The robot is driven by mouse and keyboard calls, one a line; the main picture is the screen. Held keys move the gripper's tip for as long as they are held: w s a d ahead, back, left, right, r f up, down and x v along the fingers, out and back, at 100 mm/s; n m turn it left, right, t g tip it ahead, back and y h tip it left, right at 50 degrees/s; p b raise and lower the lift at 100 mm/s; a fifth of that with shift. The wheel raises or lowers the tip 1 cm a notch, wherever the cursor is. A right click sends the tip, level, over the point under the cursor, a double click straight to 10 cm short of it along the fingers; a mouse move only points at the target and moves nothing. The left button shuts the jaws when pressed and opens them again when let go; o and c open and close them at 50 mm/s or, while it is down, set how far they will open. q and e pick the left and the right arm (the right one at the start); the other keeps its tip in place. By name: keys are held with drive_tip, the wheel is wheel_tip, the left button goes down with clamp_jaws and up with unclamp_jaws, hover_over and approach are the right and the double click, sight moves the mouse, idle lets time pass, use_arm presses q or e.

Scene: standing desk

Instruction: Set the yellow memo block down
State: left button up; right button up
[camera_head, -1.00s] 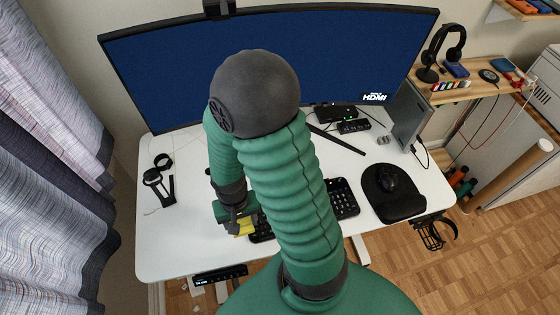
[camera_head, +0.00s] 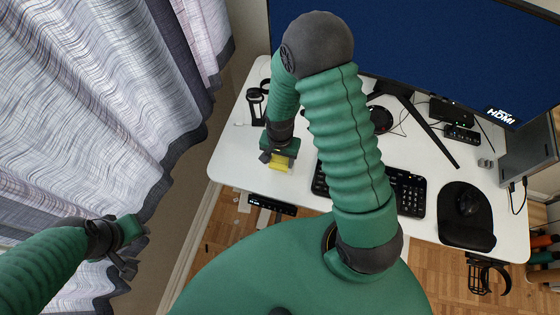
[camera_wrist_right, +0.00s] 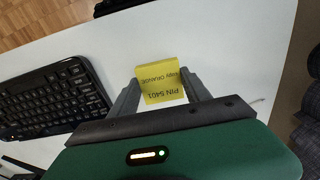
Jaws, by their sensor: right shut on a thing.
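The yellow memo block (camera_head: 280,163) is in my right gripper (camera_head: 274,158), over the left part of the white desk, left of the keyboard. In the right wrist view the block (camera_wrist_right: 160,82) shows printed text and sits between the two grey fingers of the right gripper (camera_wrist_right: 162,92), which are shut on it. I cannot tell whether its underside touches the desk. My left gripper (camera_head: 126,262) is off the desk at the lower left, in front of the curtain; its jaw opening is unclear.
The white desk (camera_head: 232,160) has bare room around the block. A mouse (camera_head: 468,203) rests on a black pad. A large monitor (camera_head: 430,50) stands at the back.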

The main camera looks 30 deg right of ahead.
sight(279, 161)
drive_tip(key=shift+w+f, duration=0.15)
drive_tip(key=shift+f, duration=1.65)
drive_tip(key=o, duration=1.3)
drive_tip(key=shift+f, duration=0.1)
drive_tip(key=shift+o, duration=0.2)
